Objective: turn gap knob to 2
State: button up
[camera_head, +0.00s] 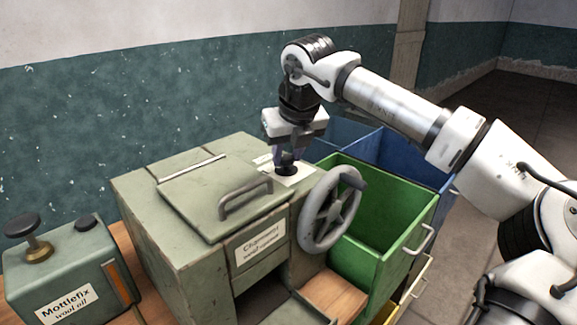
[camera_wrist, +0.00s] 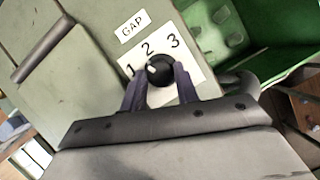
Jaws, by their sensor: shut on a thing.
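The gap knob (camera_wrist: 160,69) is a round black knob on a white plate marked 1, 2 and 3, beside a "GAP" label (camera_wrist: 132,24). A small pale mark shows on the knob's left side, on the side of the 1; its exact aim is hard to tell. My gripper (camera_wrist: 160,77) is shut on the knob, one dark finger on each side. In the head view my gripper (camera_head: 287,160) points down onto the knob (camera_head: 286,169) on top of the grey-green machine (camera_head: 140,200).
A grey handwheel (camera_head: 331,210) stands just right of the knob, and a lid handle (camera_head: 246,197) lies to its left. A green bin (camera_head: 395,235) and a blue bin (camera_head: 415,165) are at the right. A wool oil can (camera_head: 60,270) stands at the left.

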jog(key=shift+a+m+h+b, duration=0.15)
jog(key=shift+m+h+b, duration=0.75)
jog(key=shift+m+b, duration=1.15)
jog(key=shift+m, duration=0.25)
jog(key=o, duration=1)
jog(key=shift+c, duration=0.2)
jog(key=shift+r, duration=0.1)
jog(key=v, duration=1.3)
jog(key=shift+s+r, duration=0.25)
jog(key=shift+s, duration=0.25)
